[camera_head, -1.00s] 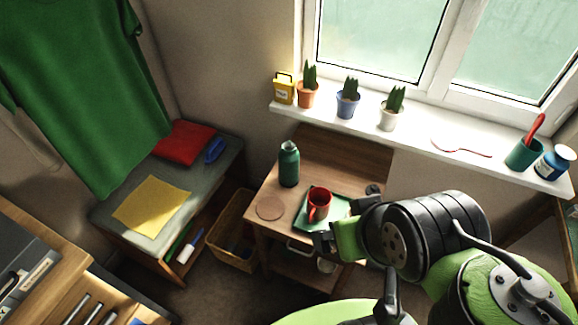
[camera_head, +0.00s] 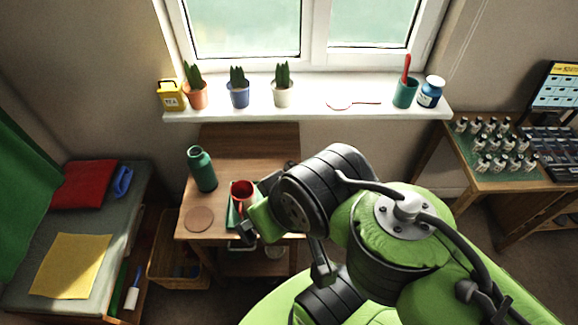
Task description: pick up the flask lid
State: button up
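A dark green flask (camera_head: 203,172) stands upright on the small wooden table, at its left side. Its top (camera_head: 194,152) looks paler and greyish; I cannot tell whether this is the lid or the open neck. No separate flask lid can be made out. A red mug (camera_head: 243,189) stands on a green tray (camera_head: 232,217) to the right of the flask, partly behind my arm. My gripper (camera_head: 250,228) is at the tray's right side in the picture, right of and below the flask. My own wrist covers much of it, and its fingers are too hidden to judge.
A round brown coaster (camera_head: 199,219) lies in front of the flask. The windowsill (camera_head: 310,103) above holds several potted plants, a yellow tea tin (camera_head: 171,96) and a teal cup (camera_head: 405,93). A bench with several small bottles (camera_head: 492,145) stands right. The table's back is clear.

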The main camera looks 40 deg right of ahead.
aim_at(288, 165)
jog(key=l+u, duration=0.35)
jog(key=k+l+u, duration=0.15)
jog(key=l+u, duration=0.15)
jog(key=l, duration=0.15)
jog(key=k+l+u, duration=0.15)
jog(key=l+u, duration=0.2)
jog(key=k+l+u, duration=0.3)
jog(key=l+u, duration=0.45)
jog(key=l, duration=0.3)
jog(key=i, duration=0.05)
